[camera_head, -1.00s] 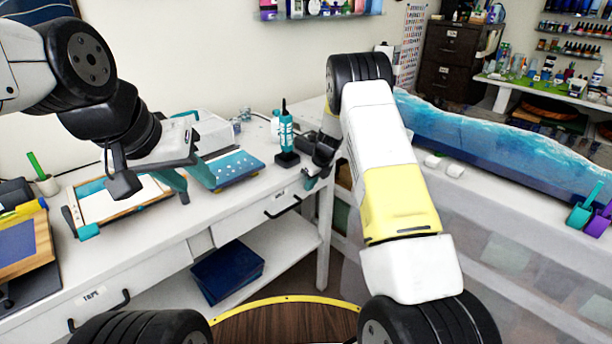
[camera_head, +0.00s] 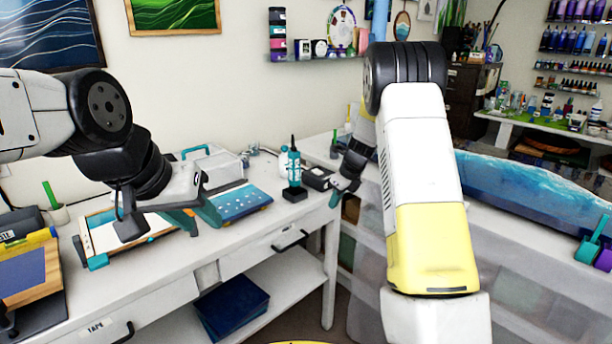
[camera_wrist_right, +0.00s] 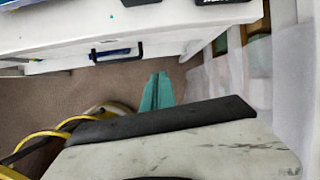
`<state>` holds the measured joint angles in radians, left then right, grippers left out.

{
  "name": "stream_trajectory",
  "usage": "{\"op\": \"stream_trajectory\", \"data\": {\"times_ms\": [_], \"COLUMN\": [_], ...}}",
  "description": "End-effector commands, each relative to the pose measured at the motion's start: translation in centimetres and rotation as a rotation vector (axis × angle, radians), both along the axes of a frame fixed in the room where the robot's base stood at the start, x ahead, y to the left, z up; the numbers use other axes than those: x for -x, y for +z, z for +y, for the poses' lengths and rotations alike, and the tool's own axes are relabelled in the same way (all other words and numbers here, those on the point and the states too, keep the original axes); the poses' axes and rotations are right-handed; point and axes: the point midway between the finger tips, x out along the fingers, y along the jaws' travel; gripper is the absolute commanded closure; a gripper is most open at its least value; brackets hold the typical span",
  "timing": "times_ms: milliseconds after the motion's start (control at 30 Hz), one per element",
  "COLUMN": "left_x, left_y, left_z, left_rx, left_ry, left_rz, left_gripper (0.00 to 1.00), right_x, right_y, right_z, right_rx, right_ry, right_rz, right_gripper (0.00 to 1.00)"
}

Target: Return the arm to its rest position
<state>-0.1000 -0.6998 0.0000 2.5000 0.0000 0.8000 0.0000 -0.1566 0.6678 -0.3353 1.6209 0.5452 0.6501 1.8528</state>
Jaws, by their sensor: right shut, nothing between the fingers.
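My right arm reaches across the right half of the head view, with its white and yellow link in front. My right gripper (camera_head: 335,199) is small and partly hidden, beside the desk's right end. In the right wrist view its teal fingers (camera_wrist_right: 156,92) lie together, with nothing between them, above the floor. My left gripper (camera_head: 196,222) hangs over the desk at the left, its teal fingers apart and empty, in front of a blue board with white dots (camera_head: 243,202). Contact with the board cannot be told.
The white desk (camera_head: 165,275) has drawers and a lower shelf holding dark blue boards (camera_head: 230,302). A teal bottle (camera_head: 293,170) stands near its right end. A wood-framed tray (camera_head: 105,238) lies on the left. A blue wave panel (camera_head: 530,188) stands at right. Open floor shows below the right gripper (camera_wrist_right: 40,95).

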Motion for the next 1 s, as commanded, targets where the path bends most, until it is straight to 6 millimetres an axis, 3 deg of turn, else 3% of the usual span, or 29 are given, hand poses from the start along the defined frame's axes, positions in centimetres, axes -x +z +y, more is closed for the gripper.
{"op": "stream_trajectory", "data": {"times_ms": [33, 200, 400, 500, 633, 800, 1000], "left_x": [0.0, 0.0, 0.0, 0.0, 0.0, 0.0, 0.0], "left_y": [0.0, 0.0, 0.0, 0.0, 0.0, 0.0, 0.0], "left_z": [0.0, 0.0, 0.0, 0.0, 0.0, 0.0, 0.0], "left_rx": [0.0, 0.0, 0.0, 0.0, 0.0, 0.0, 0.0], "left_ry": [0.0, 0.0, 0.0, 0.0, 0.0, 0.0, 0.0], "left_rz": [0.0, 0.0, 0.0, 0.0, 0.0, 0.0, 0.0], "left_gripper": [0.64, 0.64, 0.64, 0.64, 0.64, 0.64, 0.64], "right_x": [0.9, 6.3, 14.3, 18.7, 24.5, 31.6, 36.7], "right_y": [2.3, 9.8, 16.8, 19.3, 21.4, 22.3, 21.7], "right_z": [0.0, 0.6, 1.3, 1.6, 1.7, 1.6, 1.2], "right_rx": [0.01, 0.094, 0.249, 0.352, 0.508, 0.738, 0.945], "right_ry": [0.065, 0.417, 0.868, 1.094, 1.388, 1.756, 2.052], "right_rz": [-0.033, -0.167, -0.343, -0.429, -0.527, -0.612, -0.634], "right_gripper": [1.0, 1.0, 1.0, 1.0, 1.0, 1.0, 1.0]}}
